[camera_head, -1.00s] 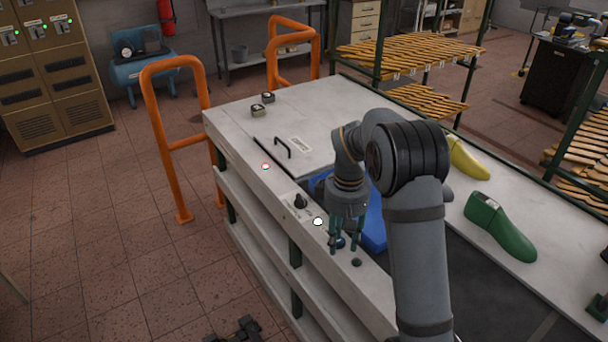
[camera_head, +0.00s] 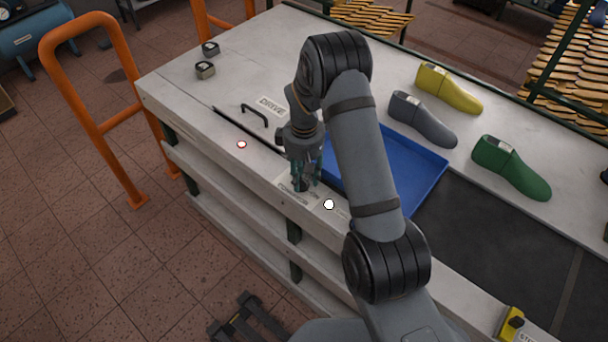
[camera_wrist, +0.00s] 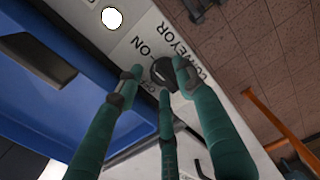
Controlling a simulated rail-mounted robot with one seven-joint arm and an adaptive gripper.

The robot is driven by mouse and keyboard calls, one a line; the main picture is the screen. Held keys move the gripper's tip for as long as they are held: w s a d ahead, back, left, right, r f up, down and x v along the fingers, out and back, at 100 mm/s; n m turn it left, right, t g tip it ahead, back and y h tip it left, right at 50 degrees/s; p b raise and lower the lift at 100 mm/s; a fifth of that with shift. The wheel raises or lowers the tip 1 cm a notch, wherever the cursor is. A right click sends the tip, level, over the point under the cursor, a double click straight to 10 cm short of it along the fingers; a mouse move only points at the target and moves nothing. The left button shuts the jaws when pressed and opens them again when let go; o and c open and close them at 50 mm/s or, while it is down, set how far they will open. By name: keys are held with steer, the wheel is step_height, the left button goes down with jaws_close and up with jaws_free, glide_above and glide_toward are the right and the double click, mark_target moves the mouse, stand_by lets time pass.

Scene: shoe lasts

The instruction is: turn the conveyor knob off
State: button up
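The black conveyor knob (camera_wrist: 162,72) shows in the wrist view on a pale panel, with the words CONVEYOR and ON beside it. A third short label is partly hidden by my fingers. In the head view my gripper (camera_head: 303,182) is low over the knob at the bench's front edge and mostly hides it. In the wrist view my gripper (camera_wrist: 155,80) is open, with its green fingers spread around the knob. A gap shows on the knob's left; the right fingertip overlaps its edge. I cannot tell whether they touch, or which way the knob points.
A white round button (camera_head: 329,204) is just right of the gripper and a red-ringed one (camera_head: 241,144) to its left. A blue tray (camera_head: 430,190) lies behind my arm. Green (camera_head: 510,167), grey (camera_head: 422,118) and yellow (camera_head: 447,88) lasts stand beyond it.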

steer(key=shift+c, duration=0.2)
steer(key=shift+w+a, duration=0.1)
jaws_close()
